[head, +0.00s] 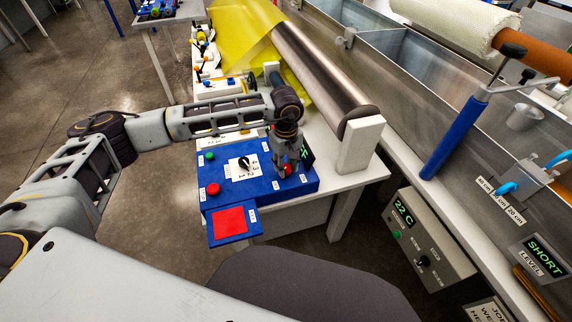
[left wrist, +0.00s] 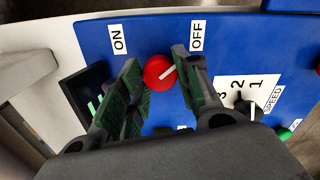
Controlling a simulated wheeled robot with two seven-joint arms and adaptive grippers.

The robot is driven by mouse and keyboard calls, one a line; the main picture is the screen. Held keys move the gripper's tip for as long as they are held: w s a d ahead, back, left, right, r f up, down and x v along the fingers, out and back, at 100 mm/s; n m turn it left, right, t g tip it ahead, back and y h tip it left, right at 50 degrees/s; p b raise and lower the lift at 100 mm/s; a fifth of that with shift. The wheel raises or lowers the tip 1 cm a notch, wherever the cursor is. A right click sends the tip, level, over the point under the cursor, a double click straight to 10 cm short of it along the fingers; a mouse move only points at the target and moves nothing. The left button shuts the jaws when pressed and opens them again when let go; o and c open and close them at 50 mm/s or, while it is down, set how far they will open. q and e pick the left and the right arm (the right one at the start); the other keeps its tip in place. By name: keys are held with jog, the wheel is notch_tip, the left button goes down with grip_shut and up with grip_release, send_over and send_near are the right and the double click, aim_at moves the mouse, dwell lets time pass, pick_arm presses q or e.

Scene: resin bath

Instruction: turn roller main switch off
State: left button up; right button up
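The blue control panel (head: 262,192) lies on the white table in the head view. A red rotary knob with a white pointer line (left wrist: 158,73) sits between an ON label (left wrist: 119,39) and an OFF label (left wrist: 197,36) in the left wrist view. Its pointer slants toward the OFF side. My left gripper (head: 286,163) reaches down over this knob, its two green-padded fingers on either side of it. The fingers are apart; I cannot tell whether they touch the knob. The knob is mostly hidden in the head view. My right gripper is not in view.
A numbered black selector (head: 244,163), a red button (head: 213,189) and a green button (head: 210,155) are on the panel. A red pad (head: 229,221) is at its front. A dark display (head: 307,153) is partly hidden behind my gripper. The metal roller (head: 320,75) lies behind.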

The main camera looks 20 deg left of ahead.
aim_at(286, 167)
pick_arm(q)
jog(key=o, duration=0.4)
jog(key=shift+o, duration=0.2)
jog(key=shift+r, duration=0.1)
notch_tip(286, 167, up, 12)
dwell(0.6)
dwell(0.5)
